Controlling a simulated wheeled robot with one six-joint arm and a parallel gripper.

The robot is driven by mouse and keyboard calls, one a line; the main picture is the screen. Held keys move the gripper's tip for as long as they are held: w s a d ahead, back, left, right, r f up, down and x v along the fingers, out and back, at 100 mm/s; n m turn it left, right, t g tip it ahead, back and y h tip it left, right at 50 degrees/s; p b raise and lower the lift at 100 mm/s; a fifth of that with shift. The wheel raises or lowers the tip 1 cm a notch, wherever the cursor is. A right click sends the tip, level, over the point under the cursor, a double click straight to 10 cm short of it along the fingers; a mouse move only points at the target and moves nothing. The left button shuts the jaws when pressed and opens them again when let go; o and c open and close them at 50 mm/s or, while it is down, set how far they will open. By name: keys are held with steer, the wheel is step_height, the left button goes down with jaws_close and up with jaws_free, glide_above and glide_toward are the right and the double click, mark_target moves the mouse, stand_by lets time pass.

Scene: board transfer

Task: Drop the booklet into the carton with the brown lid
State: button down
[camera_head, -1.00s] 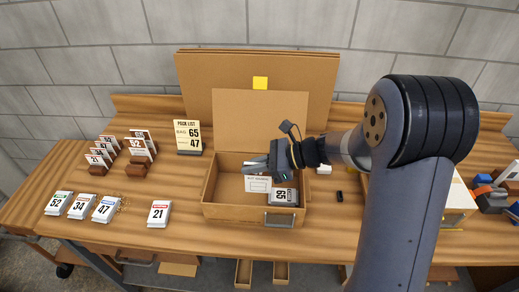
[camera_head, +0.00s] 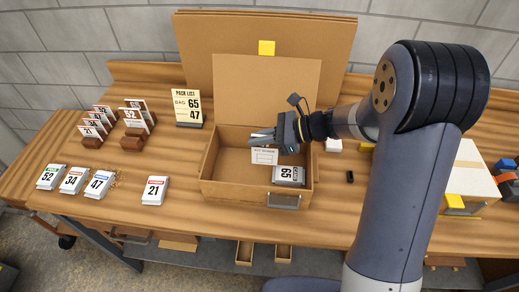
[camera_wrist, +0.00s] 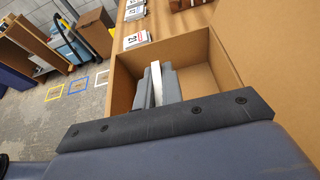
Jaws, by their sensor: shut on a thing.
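My gripper (camera_head: 258,137) is shut on a thin white booklet (camera_head: 264,156), which hangs below the fingers with its printed face toward the head camera. In the wrist view the booklet (camera_wrist: 156,82) shows edge-on as a white strip between the grey fingers. The brown carton (camera_head: 235,191) stands open on the bench, its brown lid (camera_head: 266,95) raised at the back. The gripper and booklet are over the carton's opening. I cannot tell how far down the booklet reaches.
Card stacks marked 52, 34, 47 and 21 (camera_head: 153,190) lie left of the carton. A pack list sign (camera_head: 188,107) stands behind them. A white carton (camera_head: 470,178) is at the right, and a small black item (camera_head: 350,177) lies between the cartons.

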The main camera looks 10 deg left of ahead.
steer(key=shift+f, duration=0.25)
steer(key=c, duration=1.5)
jaws_free()
steer(key=shift+d, duration=0.15)
steer(key=b+v, duration=0.1)
steer(key=v, duration=0.9)
steer(key=shift+d+r+b, duration=0.2)
steer(key=shift+b, duration=0.2)
